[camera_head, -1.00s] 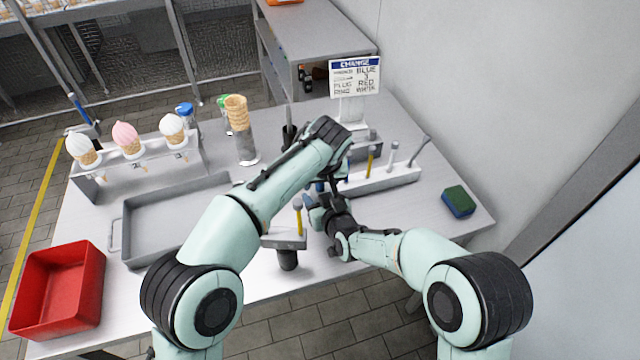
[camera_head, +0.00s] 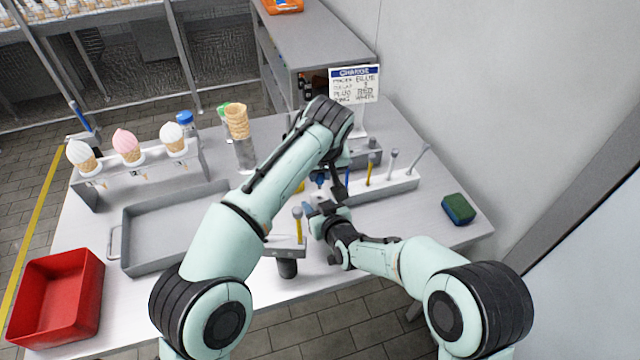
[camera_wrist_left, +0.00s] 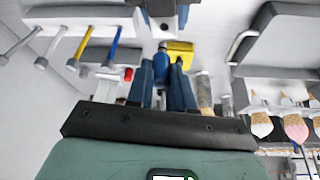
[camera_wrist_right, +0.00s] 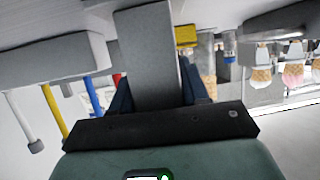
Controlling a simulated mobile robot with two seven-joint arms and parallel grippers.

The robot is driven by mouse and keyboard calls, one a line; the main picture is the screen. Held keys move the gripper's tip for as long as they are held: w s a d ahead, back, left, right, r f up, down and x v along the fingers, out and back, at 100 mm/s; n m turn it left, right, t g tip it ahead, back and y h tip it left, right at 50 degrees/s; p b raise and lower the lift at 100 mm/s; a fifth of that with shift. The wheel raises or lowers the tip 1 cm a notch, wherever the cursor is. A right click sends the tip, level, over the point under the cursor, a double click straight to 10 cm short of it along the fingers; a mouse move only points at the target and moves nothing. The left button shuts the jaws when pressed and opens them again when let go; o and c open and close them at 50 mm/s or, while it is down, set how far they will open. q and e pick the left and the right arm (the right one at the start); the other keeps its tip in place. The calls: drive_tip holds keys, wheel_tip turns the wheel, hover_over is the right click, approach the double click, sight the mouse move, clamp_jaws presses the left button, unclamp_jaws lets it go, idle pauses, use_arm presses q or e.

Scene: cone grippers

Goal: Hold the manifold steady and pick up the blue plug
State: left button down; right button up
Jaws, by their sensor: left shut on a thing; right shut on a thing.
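The blue plug (camera_wrist_left: 162,62) is between the fingers of my left gripper (camera_wrist_left: 162,75), which is shut on it; its narrow end points toward the manifold. I cannot tell whether the plug touches the manifold. In the head view the left gripper (camera_head: 327,182) is partly hidden by its own arm. The manifold is a grey block (camera_wrist_right: 146,50) held between the fingers of my right gripper (camera_wrist_right: 150,95), which is shut on it. The right gripper also shows in the head view (camera_head: 315,212), low beside the left one, where most of the manifold is hidden.
A grey rack (camera_head: 397,184) with several upright pegs stands to the right, near a sponge (camera_head: 458,208). A grey tray (camera_head: 126,235), red bin (camera_head: 98,305) and cone holder (camera_head: 84,194) are left.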

use_arm(q)
drive_tip(key=shift+r, duration=2.3)
use_arm(e)
drive_tip(key=o, duration=1.3)
drive_tip(key=v, duration=1.2)
drive_tip(key=shift+r, duration=0.1)
